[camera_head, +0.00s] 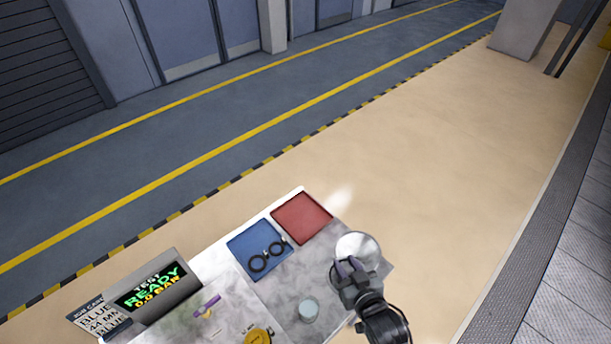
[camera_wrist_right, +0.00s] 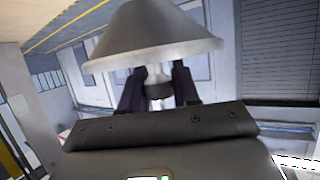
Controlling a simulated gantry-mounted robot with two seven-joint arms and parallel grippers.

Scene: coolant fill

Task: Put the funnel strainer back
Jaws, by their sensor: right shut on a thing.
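The funnel strainer (camera_head: 358,246) is a pale metal cone held at the tip of my right gripper (camera_head: 349,270). In the right wrist view the cone (camera_wrist_right: 153,38) sits above the fingers with its wide rim towards the gripper. The right gripper (camera_wrist_right: 158,90) is shut on the narrow stem below the cone. In the head view it is over the right corner of the workbench (camera_head: 300,270); its height above the bench is hard to tell. My left gripper is not in view.
A red tray (camera_head: 301,217) and a blue tray (camera_head: 248,240) with black rings (camera_head: 267,257) lie left of the gripper. A pale round cup (camera_head: 308,310), a yellow item (camera_head: 257,336), a purple-handled tool (camera_head: 207,305) and a "READY" display (camera_head: 155,287) are also on the bench.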

